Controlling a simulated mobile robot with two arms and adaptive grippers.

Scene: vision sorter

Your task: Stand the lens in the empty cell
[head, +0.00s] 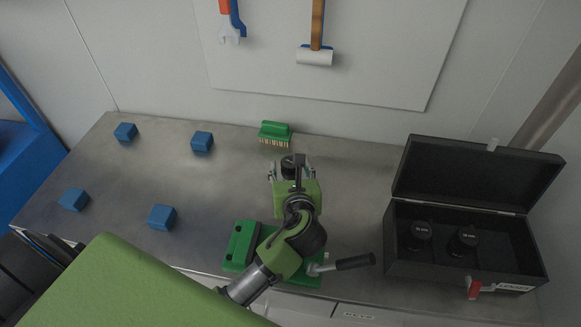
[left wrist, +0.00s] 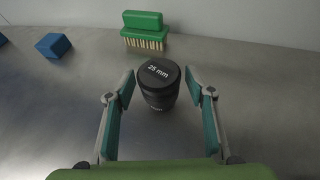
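A black lens (left wrist: 159,86) marked "25 mm" stands upright on the metal table, between the spread fingers of my left gripper (left wrist: 163,95). The fingers are open and do not touch it. In the head view the lens (head: 289,163) shows partly behind my left gripper (head: 292,174). An open black case (head: 404,259) stands at the right, its lid (head: 478,172) up. Two black lenses, one on the left (head: 420,234) and one on the right (head: 463,241), stand in its cells. The case's right part looks empty. My right gripper is not in view.
A green brush (head: 275,133) lies behind the lens. Several blue blocks (head: 202,141) are spread over the left of the table. A green clamp-like device with a black handle (head: 354,262) sits at the front edge, under my left arm. The table between brush and case is clear.

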